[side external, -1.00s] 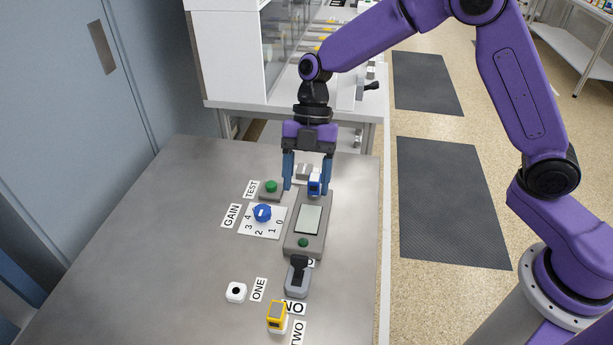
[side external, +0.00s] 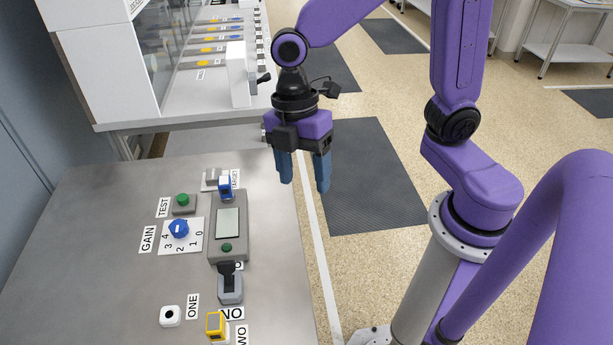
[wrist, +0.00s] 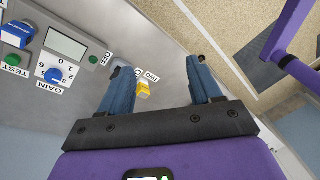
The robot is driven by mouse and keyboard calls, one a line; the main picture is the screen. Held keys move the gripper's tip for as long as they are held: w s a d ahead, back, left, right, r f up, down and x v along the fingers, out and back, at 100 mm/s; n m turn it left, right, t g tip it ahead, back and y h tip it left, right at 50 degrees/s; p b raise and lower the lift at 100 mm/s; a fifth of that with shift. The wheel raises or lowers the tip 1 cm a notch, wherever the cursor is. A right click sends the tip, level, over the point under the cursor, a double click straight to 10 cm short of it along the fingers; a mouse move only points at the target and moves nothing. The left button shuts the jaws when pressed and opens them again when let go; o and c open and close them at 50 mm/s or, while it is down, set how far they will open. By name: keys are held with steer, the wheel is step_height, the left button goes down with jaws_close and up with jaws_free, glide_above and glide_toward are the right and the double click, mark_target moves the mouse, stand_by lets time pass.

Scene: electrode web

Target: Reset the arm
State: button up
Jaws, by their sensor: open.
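My gripper (side external: 303,183) is open and empty. In the side external view it hangs over the right edge of the metal table, above the floor side and clear of the devices. In the wrist view the two blue fingers of my gripper (wrist: 160,85) are spread apart with nothing held between them. A grey unit with a screen (side external: 229,224) stands on the table, with a blue block (side external: 225,187) at its far end. A blue GAIN knob (side external: 179,229) and a green TEST button (side external: 183,200) are to its left. They also show in the wrist view.
A grey clamp-like device (side external: 230,284), a yellow block (side external: 215,324) and a white piece marked ONE (side external: 170,316) sit nearer on the table (side external: 95,250). A bench with a glass-fronted cabinet stands behind. Space around my gripper is free.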

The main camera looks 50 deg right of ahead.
steer(key=s+d+m+t, duration=0.2)
steer(key=s+d+m, duration=0.4)
steer(key=s+d, duration=0.4)
steer(key=shift+s+d+r+m+h, duration=0.15)
steer(key=shift+s+d+m+h, duration=0.15)
steer(key=shift+m, duration=0.1)
